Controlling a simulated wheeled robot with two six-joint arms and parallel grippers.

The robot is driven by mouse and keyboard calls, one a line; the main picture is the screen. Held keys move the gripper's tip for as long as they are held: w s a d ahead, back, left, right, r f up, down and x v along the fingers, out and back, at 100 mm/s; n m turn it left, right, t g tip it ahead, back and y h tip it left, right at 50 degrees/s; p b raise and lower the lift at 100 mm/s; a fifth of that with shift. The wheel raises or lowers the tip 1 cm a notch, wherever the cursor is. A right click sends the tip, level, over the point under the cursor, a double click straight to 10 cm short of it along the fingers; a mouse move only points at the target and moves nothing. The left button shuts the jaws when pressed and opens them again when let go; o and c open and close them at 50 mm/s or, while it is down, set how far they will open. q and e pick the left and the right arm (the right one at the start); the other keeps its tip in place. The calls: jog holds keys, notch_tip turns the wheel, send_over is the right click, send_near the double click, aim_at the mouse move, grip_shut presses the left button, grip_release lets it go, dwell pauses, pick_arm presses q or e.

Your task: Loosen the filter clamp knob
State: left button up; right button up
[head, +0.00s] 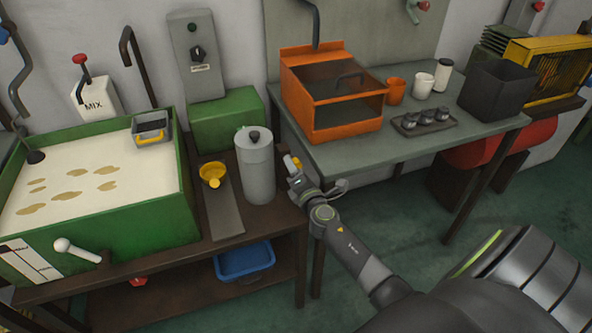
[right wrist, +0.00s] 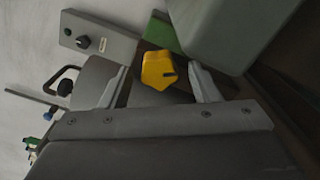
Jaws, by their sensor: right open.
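The yellow lobed knob (right wrist: 158,70) sits between the two open fingers of my right gripper (right wrist: 160,88) in the right wrist view, with a gap on both sides. In the head view the knob (head: 297,162) shows as a small yellow patch at the right side of the grey filter canister (head: 258,172). My right gripper (head: 293,178) is there too, its fingers small and partly hidden. The canister stands upright with a black knob on top. My left gripper is not in view.
The green tank (head: 150,225) is at the left. An orange box (head: 330,92), several cups and a small dark rack (head: 420,122) stand on the grey table (head: 365,152). A blue bin (head: 245,262) is on the lower shelf.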

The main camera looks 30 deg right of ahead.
jog(key=shift+s, duration=0.1)
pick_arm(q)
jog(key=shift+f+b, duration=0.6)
pick_arm(e)
jog(key=v, duration=1.7)
jog(key=shift+s, duration=0.15)
jog(key=s+f+m+g, duration=0.3)
jog(key=f, duration=0.6)
jog(key=s+d+f+m+g+y, duration=0.1)
jog(key=s+f+m+g, duration=0.15)
jog(key=f, duration=0.65)
jog(key=s+f+m+g, duration=0.2)
jog(key=s+f+m, duration=0.15)
jog(key=f, duration=0.65)
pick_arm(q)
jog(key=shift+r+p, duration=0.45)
pick_arm(e)
jog(key=s+a+f+m+g+y, duration=0.1)
jog(key=s+f+m+g, duration=0.3)
jog(key=s+f, duration=0.5)
jog(key=s+a+f+m+g+y, duration=0.1)
jog(key=s+a+f+m+g, duration=0.2)
jog(key=s+f+m, duration=0.5)
jog(key=s+f+g, duration=0.1)
jog(key=s, duration=0.8)
jog(key=shift+s+m+g, duration=0.3)
jog(key=shift+m+g, duration=0.05)
jog(key=shift+m, duration=0.05)
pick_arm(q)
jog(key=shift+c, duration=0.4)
